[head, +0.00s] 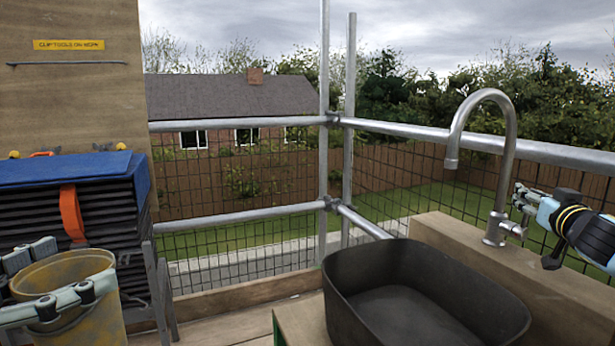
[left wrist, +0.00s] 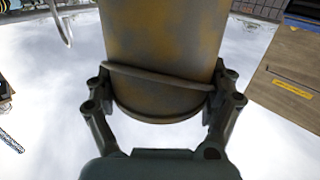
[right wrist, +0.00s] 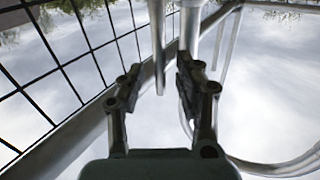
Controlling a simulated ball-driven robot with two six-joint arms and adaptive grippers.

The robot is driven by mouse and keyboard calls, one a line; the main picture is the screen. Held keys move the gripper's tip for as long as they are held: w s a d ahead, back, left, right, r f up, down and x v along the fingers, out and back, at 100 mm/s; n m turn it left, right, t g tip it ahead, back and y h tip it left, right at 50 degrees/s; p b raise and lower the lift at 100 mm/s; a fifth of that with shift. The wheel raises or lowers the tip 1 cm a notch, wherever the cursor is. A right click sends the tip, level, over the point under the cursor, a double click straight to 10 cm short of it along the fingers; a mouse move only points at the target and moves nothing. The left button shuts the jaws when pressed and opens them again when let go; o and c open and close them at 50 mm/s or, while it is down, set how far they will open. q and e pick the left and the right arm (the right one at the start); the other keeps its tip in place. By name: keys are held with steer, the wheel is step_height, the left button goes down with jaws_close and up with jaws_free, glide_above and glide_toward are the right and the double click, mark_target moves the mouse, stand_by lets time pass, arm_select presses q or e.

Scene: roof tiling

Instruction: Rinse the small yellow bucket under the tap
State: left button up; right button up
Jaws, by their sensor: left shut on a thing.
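The small yellow bucket (head: 92,322), stained with grey-brown dirt, is upright at the lower left of the head view. My left gripper (head: 68,278) is shut on it, with one finger on each side near the rim. The bucket also fills the upper middle of the left wrist view (left wrist: 165,45). The grey metal tap (head: 508,150) arches over a dark, empty-looking basin (head: 345,290); no water shows at its spout. My right gripper (head: 528,212) is at the tap's lever, right of its base. In the right wrist view its fingers (right wrist: 152,88) are apart, with the lever beyond them.
A stack of dark tiles (head: 105,210) under a blue cover stands behind the bucket, with an orange strap. A wooden ledge (head: 570,295) carries the tap. Scaffold rails (head: 240,122) and mesh close off the back. Bare planks lie between bucket and basin.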

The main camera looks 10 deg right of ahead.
steer(key=shift+w, duration=0.3)
jaws_close()
stand_by(0.4)
